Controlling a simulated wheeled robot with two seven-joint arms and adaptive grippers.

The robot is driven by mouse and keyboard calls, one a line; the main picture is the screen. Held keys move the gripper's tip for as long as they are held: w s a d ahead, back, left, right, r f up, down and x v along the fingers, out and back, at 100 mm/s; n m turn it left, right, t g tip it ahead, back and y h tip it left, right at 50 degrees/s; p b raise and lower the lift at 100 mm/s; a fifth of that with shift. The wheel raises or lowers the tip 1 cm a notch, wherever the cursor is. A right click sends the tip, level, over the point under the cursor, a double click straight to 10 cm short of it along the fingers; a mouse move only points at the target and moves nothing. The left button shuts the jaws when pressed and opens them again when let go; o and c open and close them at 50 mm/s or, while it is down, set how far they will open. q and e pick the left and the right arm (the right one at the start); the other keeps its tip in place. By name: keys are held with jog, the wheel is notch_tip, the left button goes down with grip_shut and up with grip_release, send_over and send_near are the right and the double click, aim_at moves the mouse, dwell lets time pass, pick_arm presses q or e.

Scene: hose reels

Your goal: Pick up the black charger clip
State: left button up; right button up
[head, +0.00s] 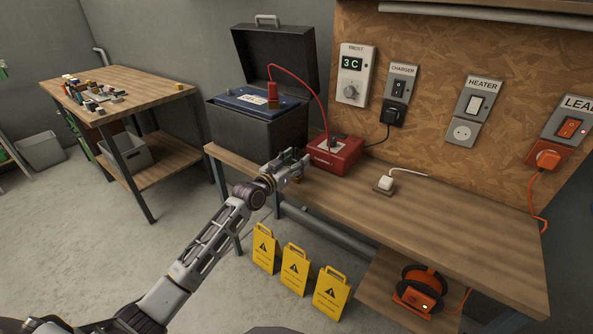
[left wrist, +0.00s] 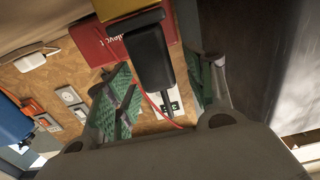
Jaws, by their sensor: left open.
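The black charger clip (left wrist: 150,52) shows in the left wrist view, in front of the red charger (left wrist: 97,42). In the head view I cannot make the clip out; my left gripper seems to cover it. My left gripper (head: 296,163) is at the bench's front left, just left of the red charger (head: 338,156). Its green-padded fingers (left wrist: 162,92) are open, one on each side of the clip's picture. I cannot tell whether they touch it. My right gripper is in neither view.
A black box (head: 255,130) with a raised lid holds a battery with a red clip (head: 272,93) on it. A red cable joins that clip to the charger. A white plug (head: 385,183) lies on the bench (head: 440,228). Yellow signs (head: 295,270) stand below.

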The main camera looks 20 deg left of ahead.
pick_arm(q)
jog(key=shift+w+d, duration=0.1)
jog(key=shift+w, duration=0.15)
dwell(0.3)
jog(key=c, duration=1.2)
